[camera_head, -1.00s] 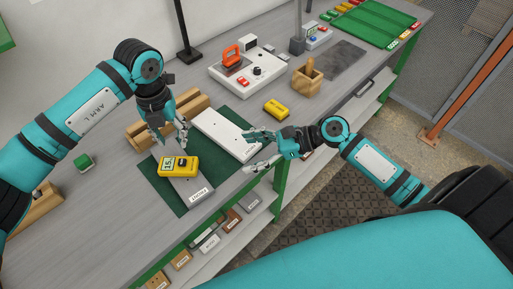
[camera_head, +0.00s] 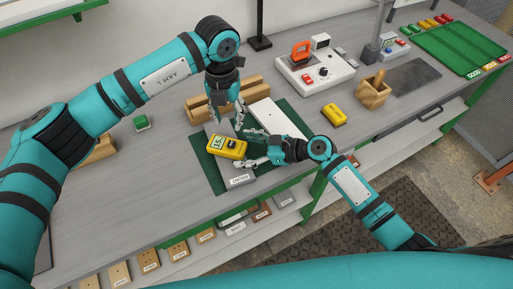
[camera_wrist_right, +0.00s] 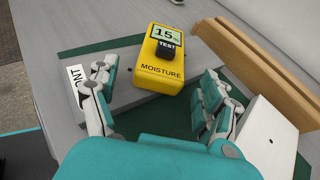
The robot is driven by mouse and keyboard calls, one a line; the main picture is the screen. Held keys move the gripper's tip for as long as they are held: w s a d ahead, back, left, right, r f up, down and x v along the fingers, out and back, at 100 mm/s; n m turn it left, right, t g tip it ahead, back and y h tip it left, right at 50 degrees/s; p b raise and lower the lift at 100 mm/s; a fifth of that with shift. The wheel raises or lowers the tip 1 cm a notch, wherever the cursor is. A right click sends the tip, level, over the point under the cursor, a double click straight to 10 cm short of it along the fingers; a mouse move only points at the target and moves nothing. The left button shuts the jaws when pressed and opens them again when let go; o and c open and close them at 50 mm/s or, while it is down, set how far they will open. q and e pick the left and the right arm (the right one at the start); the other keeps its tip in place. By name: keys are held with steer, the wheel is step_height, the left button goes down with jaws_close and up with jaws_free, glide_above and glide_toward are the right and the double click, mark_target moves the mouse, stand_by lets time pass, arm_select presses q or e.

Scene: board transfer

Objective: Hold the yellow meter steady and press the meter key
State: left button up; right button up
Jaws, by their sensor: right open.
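The yellow meter (camera_head: 227,147) lies face up on a grey labelled plate (camera_head: 238,175) on the green mat. In the right wrist view the meter (camera_wrist_right: 158,70) shows a 15 display, a black TEST key (camera_wrist_right: 167,49) and the word MOISTURE. My right gripper (camera_head: 250,147) is open at the meter's right end, its fingers (camera_wrist_right: 157,82) spread to either side; I cannot tell whether they touch it. My left gripper (camera_head: 227,120) points down just behind the meter, its fingers apart and empty, and does not show in the wrist view.
A white board (camera_head: 278,118) lies right of the meter, with a wooden rack (camera_head: 205,108) behind. A second yellow device (camera_head: 334,115), a wooden holder (camera_head: 373,92) and a white control box (camera_head: 315,75) stand further right. The bench's front edge is close.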

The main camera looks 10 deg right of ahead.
steer(key=c, duration=1.3)
arm_select(q)
steer(key=shift+c, duration=0.4)
arm_select(e)
steer(key=shift+c, duration=0.4)
arm_select(q)
jaws_close()
